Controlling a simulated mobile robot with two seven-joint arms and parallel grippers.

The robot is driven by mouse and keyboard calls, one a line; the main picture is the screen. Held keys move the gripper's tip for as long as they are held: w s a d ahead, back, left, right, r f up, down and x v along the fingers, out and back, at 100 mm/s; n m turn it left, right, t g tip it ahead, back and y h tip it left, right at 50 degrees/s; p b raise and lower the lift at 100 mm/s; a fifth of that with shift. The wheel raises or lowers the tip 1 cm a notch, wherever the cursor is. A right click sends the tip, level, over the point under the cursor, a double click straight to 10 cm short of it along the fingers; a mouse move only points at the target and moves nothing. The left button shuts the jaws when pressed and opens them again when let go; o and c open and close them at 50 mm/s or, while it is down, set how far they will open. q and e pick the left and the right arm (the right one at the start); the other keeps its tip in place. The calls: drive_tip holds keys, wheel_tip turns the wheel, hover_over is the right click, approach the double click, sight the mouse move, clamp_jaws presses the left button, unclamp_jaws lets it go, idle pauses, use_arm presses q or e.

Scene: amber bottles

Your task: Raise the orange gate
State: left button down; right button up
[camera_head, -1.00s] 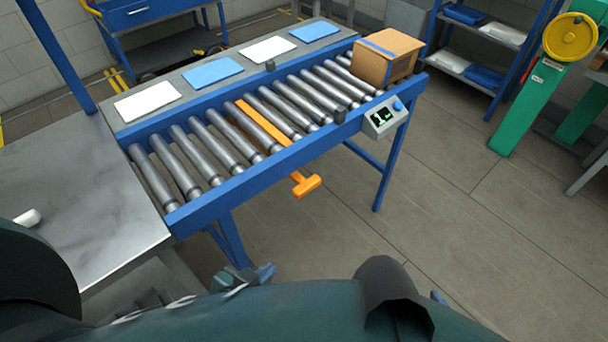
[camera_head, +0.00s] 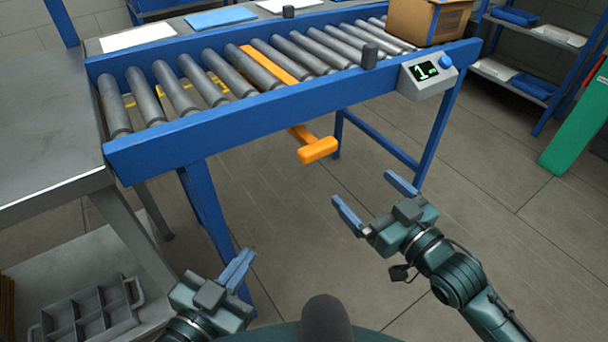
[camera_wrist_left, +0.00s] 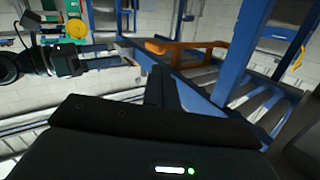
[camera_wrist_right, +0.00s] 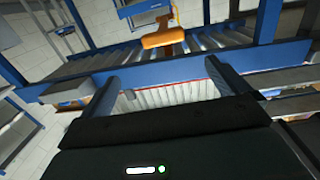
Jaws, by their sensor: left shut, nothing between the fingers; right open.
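The orange gate (camera_head: 270,64) lies as a flat bar between the rollers of the conveyor. Its T-shaped orange handle (camera_head: 317,150) sticks out below the conveyor's blue front rail. The handle also shows in the left wrist view (camera_wrist_left: 158,47) and the right wrist view (camera_wrist_right: 163,38). My left gripper (camera_head: 246,258) is shut and empty, below and left of the handle. My right gripper (camera_head: 370,195) is open and empty, right of and below the handle in the head view. Neither gripper touches the handle.
The roller conveyor's blue front rail (camera_head: 240,116) crosses the view, with a small display box (camera_head: 426,73) at its right. A cardboard box (camera_head: 428,22) stands on the far right rollers. A grey table (camera_head: 45,130) adjoins at left. Open floor lies in front.

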sight(322, 153)
drive_tip(key=shift+n+y, duration=0.3)
drive_tip(key=shift+y, duration=0.1)
drive_tip(key=b+x, duration=0.1)
drive_tip(key=x, duration=0.3)
drive_tip(key=b+x, duration=0.1)
drive_tip(key=x, duration=0.4)
drive_tip(key=b+x, duration=0.2)
drive_tip(key=x, duration=0.3)
drive_tip(key=shift+w+a+f, duration=0.15)
drive_tip(key=shift+a+f, duration=0.05)
drive_tip(key=shift+f, duration=0.2)
use_arm(q)
drive_tip(key=shift+s+d+f+m+t+h, duration=0.1)
drive_tip(key=shift+d+f+m+t+h, duration=0.1)
drive_tip(key=shift+d+m+t+h, duration=0.3)
drive_tip(key=shift+s+d+f+m+t+h, duration=0.15)
drive_tip(key=shift+m+t+h, duration=0.15)
drive_tip(key=shift+t+h, duration=0.3)
drive_tip(key=shift+w, duration=0.1)
use_arm(e)
drive_tip(key=shift+c, duration=0.2)
